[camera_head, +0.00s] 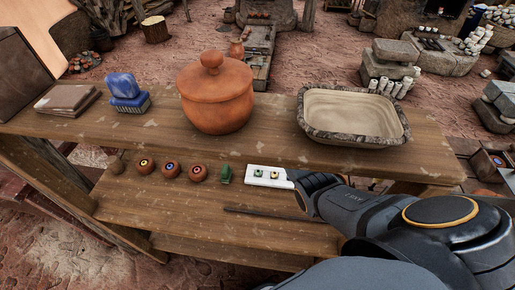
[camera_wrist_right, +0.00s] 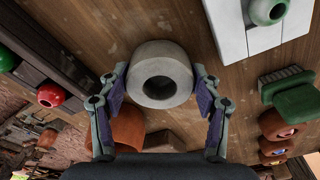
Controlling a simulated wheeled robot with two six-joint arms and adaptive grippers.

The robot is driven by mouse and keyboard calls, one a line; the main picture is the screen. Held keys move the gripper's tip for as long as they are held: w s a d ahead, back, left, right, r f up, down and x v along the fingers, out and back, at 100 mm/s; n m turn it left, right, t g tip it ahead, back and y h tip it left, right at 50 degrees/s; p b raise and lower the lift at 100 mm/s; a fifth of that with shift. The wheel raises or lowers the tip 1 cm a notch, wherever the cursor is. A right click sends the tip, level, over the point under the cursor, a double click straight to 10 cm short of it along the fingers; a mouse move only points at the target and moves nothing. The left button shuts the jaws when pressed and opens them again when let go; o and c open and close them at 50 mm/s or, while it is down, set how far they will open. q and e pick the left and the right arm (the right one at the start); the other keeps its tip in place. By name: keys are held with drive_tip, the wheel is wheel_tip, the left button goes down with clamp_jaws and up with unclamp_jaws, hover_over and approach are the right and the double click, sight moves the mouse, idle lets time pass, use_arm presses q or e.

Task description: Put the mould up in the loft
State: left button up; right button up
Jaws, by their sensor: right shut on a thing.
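In the right wrist view, a pale grey, thick ring-shaped piece with a round dark hole, which looks like the mould (camera_wrist_right: 160,52), sits between the fingers of my right gripper (camera_wrist_right: 158,80). The gripper is shut on it. Wooden boards show behind it. In the head view, my right arm reaches in from the right to the lower shelf (camera_head: 130,205), below the upper board (camera_head: 270,130). The right gripper and the mould are hidden there by the upper board. My left gripper is not in view.
The upper board holds a lidded clay pot (camera_head: 216,97), a stone-rimmed basin (camera_head: 352,117), a blue brush (camera_head: 126,92) and books (camera_head: 67,99). Bare wood shows between pot and basin. Round clay pieces (camera_head: 170,171), a green brush (camera_head: 225,175) and a white block (camera_head: 262,182) line the lower shelf.

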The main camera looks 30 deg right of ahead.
drive_tip(key=o, duration=1.3)
drive_tip(key=shift+f, duration=0.1)
drive_tip(key=shift+o, duration=0.2)
wheel_tip(320, 180, up, 12)
drive_tip(key=s, duration=0.1)
drive_tip(key=shift+s+d, duration=0.2)
drive_tip(key=shift+d, duration=0.1)
